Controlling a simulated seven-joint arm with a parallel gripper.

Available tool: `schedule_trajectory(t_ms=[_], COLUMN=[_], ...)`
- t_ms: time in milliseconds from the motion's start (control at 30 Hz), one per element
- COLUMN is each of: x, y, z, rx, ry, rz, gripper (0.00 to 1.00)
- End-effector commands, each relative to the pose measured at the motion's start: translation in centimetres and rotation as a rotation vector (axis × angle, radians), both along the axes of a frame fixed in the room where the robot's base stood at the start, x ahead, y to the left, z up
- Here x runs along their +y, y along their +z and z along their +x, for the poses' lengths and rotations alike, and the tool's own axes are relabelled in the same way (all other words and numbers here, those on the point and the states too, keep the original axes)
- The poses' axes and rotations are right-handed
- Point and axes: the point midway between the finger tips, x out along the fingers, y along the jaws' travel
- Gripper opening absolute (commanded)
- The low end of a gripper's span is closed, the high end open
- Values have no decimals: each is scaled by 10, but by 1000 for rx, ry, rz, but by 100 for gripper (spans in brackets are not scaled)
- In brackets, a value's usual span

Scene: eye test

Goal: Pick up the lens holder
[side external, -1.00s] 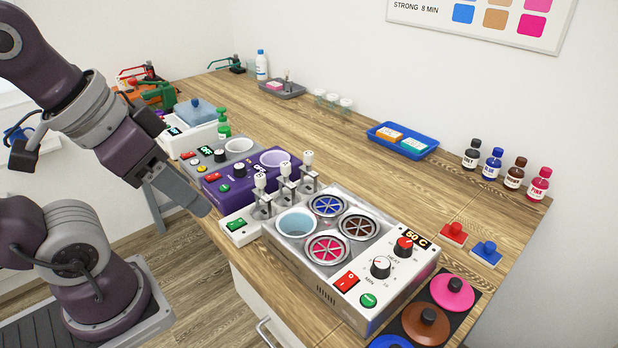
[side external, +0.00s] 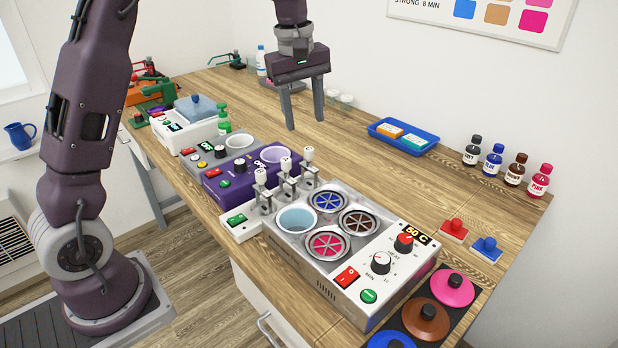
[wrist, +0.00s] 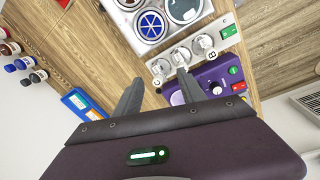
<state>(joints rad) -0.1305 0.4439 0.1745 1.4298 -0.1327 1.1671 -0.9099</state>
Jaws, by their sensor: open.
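Several upright metal holders with white tags on top, which look like the lens holders, stand in a row on a white base (side external: 240,226) with a green switch. I see a front holder (side external: 262,192), a middle one (side external: 285,180) and a rear one (side external: 308,170). The wrist view shows the same row, including one holder (wrist: 181,56); which one the task means I cannot tell. My gripper (side external: 305,123) is open and empty, pointing down above the bench, behind the row and apart from it. Its fingers (wrist: 160,76) show below the row in the wrist view.
A heated tint bath unit (side external: 400,255) with several round pots stands right of the row. A purple device (side external: 235,182) stands left. A blue tray (side external: 378,130) and dye bottles (side external: 492,163) lie further back. The bench (side external: 450,195) is clear in its middle.

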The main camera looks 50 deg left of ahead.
Motion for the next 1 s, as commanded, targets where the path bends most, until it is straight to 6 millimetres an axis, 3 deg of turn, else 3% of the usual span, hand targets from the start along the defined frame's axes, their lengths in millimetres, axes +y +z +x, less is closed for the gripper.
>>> schedule_trajectory(t_ms=[33,100,200,467,700,967,1000], x=[15,28,38,41,41,41,41], y=[-28,-57,-81,-114,-156,-161,-161], z=[21,41,54,56,49,50,50], rx=[43,83,111,125,123,119,119], ry=[96,210,300,335,332,331,331], rz=[-3,-7,-5,-6,-5,-4,-4], gripper=[48,48,48,48,48,48,42])
